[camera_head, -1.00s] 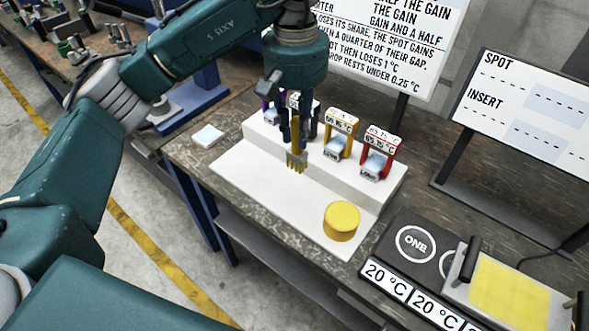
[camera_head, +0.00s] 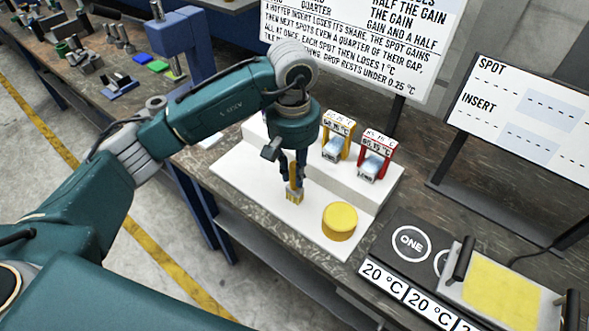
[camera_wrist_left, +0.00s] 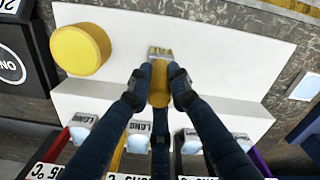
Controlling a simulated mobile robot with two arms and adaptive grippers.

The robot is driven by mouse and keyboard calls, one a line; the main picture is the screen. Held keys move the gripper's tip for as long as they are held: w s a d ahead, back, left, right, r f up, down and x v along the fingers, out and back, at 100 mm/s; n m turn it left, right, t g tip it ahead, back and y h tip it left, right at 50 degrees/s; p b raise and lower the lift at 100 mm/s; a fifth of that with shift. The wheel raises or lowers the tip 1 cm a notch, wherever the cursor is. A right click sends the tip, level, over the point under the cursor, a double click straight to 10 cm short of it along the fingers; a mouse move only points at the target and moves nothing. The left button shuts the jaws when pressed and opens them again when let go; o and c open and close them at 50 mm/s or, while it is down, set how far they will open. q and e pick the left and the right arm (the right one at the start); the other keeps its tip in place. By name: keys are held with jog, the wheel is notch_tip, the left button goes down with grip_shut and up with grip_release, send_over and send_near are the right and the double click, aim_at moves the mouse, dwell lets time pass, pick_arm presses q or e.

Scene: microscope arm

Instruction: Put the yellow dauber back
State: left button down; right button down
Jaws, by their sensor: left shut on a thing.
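My left gripper (camera_head: 293,188) is shut on a small yellow piece, the yellow dauber (camera_head: 295,197), and holds it upright at the white stepped stand (camera_head: 240,171). I cannot tell whether its lower end touches the stand's low front surface. In the left wrist view, the dauber (camera_wrist_left: 159,85) sits between the two dark fingertips, with a pale lettered end showing. A wide yellow cylinder (camera_head: 340,222) stands on the stand's low surface, to the right of the gripper and apart from it. My right gripper is out of view.
A yellow-framed holder (camera_head: 336,136) and a red-framed holder (camera_head: 373,157) stand on the raised step behind the gripper. A black plate marked ONE (camera_head: 411,240) and a yellow pad (camera_head: 508,291) lie to the right. Signs stand behind.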

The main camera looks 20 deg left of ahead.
aim_at(295, 163)
pick_arm(q)
jog(key=shift+f+b, duration=0.2)
jog(key=shift+b, duration=0.1)
jog(key=c, duration=1.6)
grip_release()
jog(key=shift+r, duration=0.1)
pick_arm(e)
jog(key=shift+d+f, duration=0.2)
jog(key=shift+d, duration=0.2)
pick_arm(q)
jog(key=shift+r, duration=0.1)
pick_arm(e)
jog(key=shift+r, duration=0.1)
